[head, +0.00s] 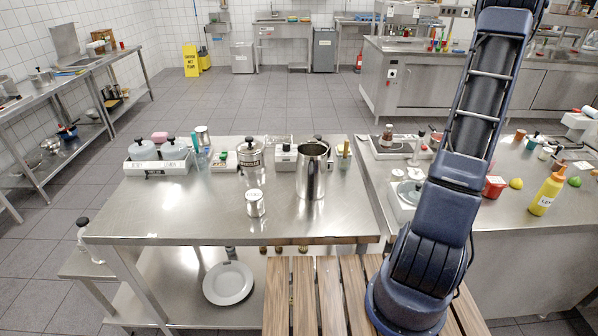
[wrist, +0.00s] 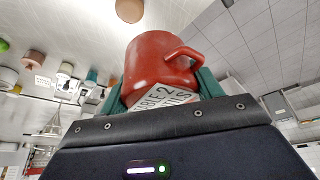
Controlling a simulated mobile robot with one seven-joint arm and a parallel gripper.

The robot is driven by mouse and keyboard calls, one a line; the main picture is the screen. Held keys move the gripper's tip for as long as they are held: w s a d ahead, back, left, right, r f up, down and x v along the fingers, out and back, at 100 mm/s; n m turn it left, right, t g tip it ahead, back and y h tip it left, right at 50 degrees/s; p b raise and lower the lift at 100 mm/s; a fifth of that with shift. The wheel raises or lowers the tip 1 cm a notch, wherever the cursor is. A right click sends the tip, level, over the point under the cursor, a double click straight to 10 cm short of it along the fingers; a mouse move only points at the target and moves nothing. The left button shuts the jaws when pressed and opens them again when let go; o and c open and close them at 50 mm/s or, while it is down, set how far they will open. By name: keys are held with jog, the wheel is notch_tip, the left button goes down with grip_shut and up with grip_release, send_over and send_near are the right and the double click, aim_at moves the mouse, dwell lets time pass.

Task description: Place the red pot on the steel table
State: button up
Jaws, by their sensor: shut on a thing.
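The red pot (wrist: 155,62), with a loop handle on its right side, fills the middle of the wrist view. My gripper (wrist: 160,92) has a teal finger on each side of it and is shut on it. A white printed card shows just below the pot, partly hidden. In the head view my arm runs up out of the top of the picture, so my gripper and the held pot are not seen there. A steel table (head: 165,218) stands left of my arm, with its front part bare.
A steel pitcher (head: 313,170), a small canister (head: 255,203), a lidded pot (head: 250,153) and a white double-pot unit (head: 158,157) stand on the table. The right counter holds a scale, a red container (head: 494,187) and a yellow bottle (head: 547,193). A plate (head: 228,283) lies on the lower shelf.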

jog(key=w+a+n, duration=0.1)
jog(key=w+a, duration=0.3)
jog(key=a, duration=0.6)
jog(key=w+a+n+y, duration=0.15)
jog(key=w+a, duration=0.25)
jog(key=a, duration=0.7)
jog(key=w+a+n, duration=0.2)
jog(key=w+a, duration=0.2)
jog(key=a, duration=0.6)
jog(key=a+n+y, duration=0.2)
jog(key=a+n, duration=0.2)
jog(key=a, duration=2.8)
jog(key=s+a+n, duration=0.1)
jog(key=s+a, duration=0.3)
jog(key=a, duration=0.5)
jog(key=s+a+n, duration=0.1)
jog(key=s+a, duration=0.4)
jog(key=a, duration=0.5)
jog(key=s+a+n, duration=0.2)
jog(key=s+a, duration=0.2)
jog(key=a, duration=0.5)
jog(key=s+a+n+y, duration=0.2)
jog(key=s+a+n, duration=0.2)
jog(key=s+a, duration=1.75)
jog(key=f, duration=1.9)
jog(key=shift+s+f, duration=0.35)
jog(key=shift+s, duration=0.05)
jog(key=shift+f, duration=0.1)
